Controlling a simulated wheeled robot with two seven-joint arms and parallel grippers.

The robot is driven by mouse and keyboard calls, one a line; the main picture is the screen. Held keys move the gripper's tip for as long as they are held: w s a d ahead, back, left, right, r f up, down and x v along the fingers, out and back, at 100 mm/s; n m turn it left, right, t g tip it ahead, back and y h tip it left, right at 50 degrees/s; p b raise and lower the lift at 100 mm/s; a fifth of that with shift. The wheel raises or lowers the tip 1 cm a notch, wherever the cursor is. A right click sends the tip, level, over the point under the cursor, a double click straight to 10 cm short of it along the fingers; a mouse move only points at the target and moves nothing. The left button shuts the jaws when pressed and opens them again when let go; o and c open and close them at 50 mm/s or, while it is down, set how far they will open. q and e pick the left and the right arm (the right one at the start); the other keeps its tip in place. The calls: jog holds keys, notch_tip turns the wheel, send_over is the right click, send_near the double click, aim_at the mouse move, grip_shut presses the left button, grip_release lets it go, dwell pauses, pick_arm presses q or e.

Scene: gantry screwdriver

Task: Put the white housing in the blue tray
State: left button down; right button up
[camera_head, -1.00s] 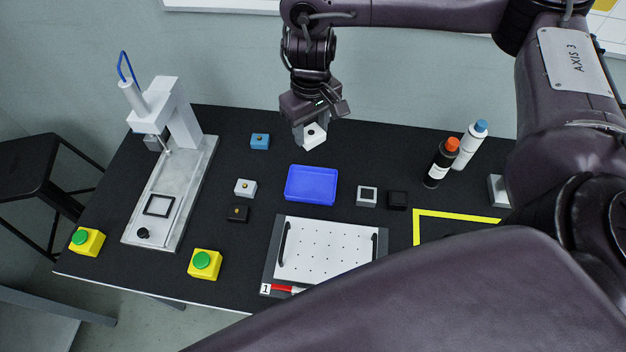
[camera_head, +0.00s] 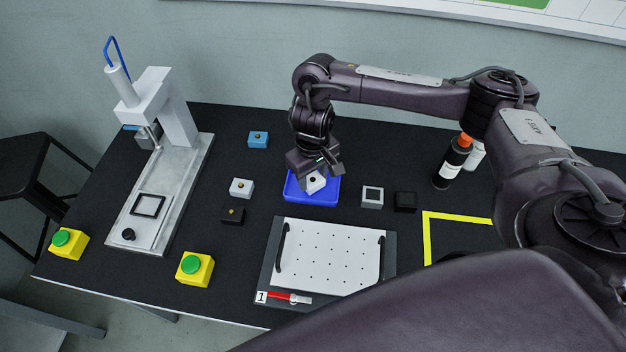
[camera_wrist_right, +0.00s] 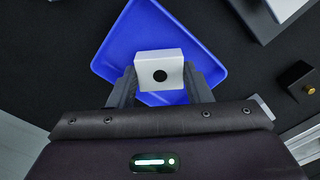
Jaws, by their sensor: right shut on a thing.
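The white housing (camera_head: 315,184), a small block with a dark round hole, shows over the blue tray (camera_head: 312,201) in the head view. My right gripper (camera_head: 316,176) is shut on it from above. In the right wrist view the housing (camera_wrist_right: 160,74) sits between the two fingers of the right gripper (camera_wrist_right: 160,88), with the blue tray (camera_wrist_right: 205,60) behind and below it. I cannot tell whether the housing touches the tray floor. The gripper and housing hide part of the tray. My left gripper is not in view.
A white perforated plate (camera_head: 330,256) lies in front of the tray. Small blocks stand beside it: grey (camera_head: 372,197), black (camera_head: 405,202), white with a brass dot (camera_head: 241,188), dark (camera_head: 232,215) and blue (camera_head: 258,139). The screwdriver gantry (camera_head: 165,190) stands left; bottles (camera_head: 452,163) stand right.

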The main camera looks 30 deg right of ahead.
aim_at(313, 180)
jog(key=shift+f, duration=0.45)
jog(key=o, duration=1.1)
jog(key=shift+r+p, duration=2.55)
jog(key=shift+r, duration=3.55)
